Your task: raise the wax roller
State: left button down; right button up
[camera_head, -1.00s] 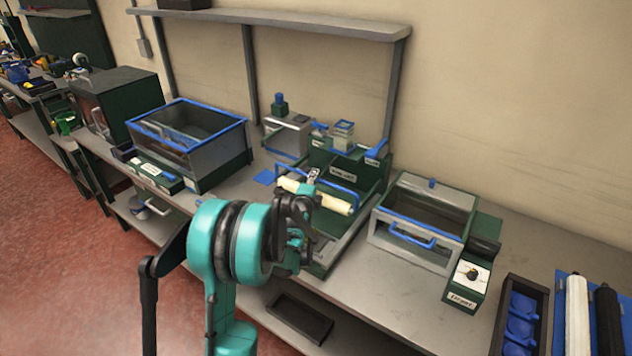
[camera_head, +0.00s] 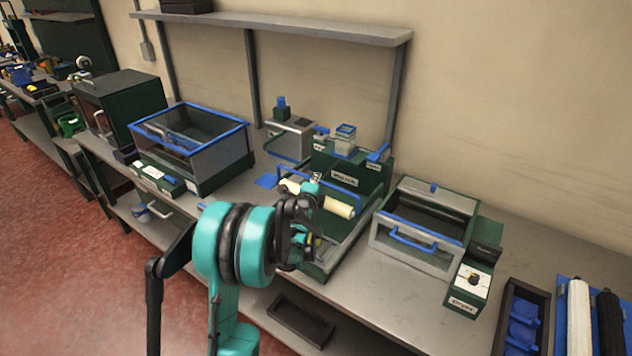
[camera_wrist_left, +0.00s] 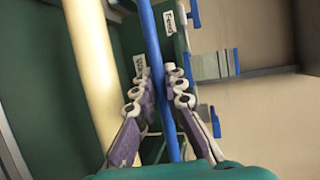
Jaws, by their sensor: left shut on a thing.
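The wax roller is a cream cylinder (camera_head: 341,207) with a blue bar handle (camera_head: 342,184), in the green waxing station at the middle of the bench in the head view. My left gripper (camera_head: 313,185) reaches over it and hides part of the roller. In the left wrist view, the gripper (camera_wrist_left: 163,88) is shut on the blue handle (camera_wrist_left: 150,35), which runs between the two fingers. The cream roller (camera_wrist_left: 92,65) lies beside the handle there, left of the fingers. I cannot tell whether the roller is clear of its rest. My right gripper is not in view.
A clear-sided bin with a blue rim (camera_head: 245,150) stands left of the station. A dryer box with a blue handle (camera_head: 400,247) stands close on the right. A dark tray with blue cups (camera_head: 541,296) lies at the front right. A shelf (camera_head: 290,25) hangs above.

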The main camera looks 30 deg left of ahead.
pick_arm(q)
jog(key=w+r+m+g+p, duration=0.1)
jog(key=w+r+g+p, duration=0.5)
jog(key=w+r+p, duration=0.3)
jog(key=shift+w+d+r+m+h+p, duration=0.15)
jog(key=shift+d+r+m+h+p, duration=0.2)
jog(key=shift+r+p, duration=0.9)
jog(key=shift+f+p, duration=0.35)
jog(key=shift+p, duration=0.05)
jog(key=c, duration=1.8)
grip_release()
jog(key=shift+o, duration=1.2)
jog(key=shift+w+f, duration=0.1)
jog(key=shift+w, duration=0.05)
jog(key=v, duration=1.2)
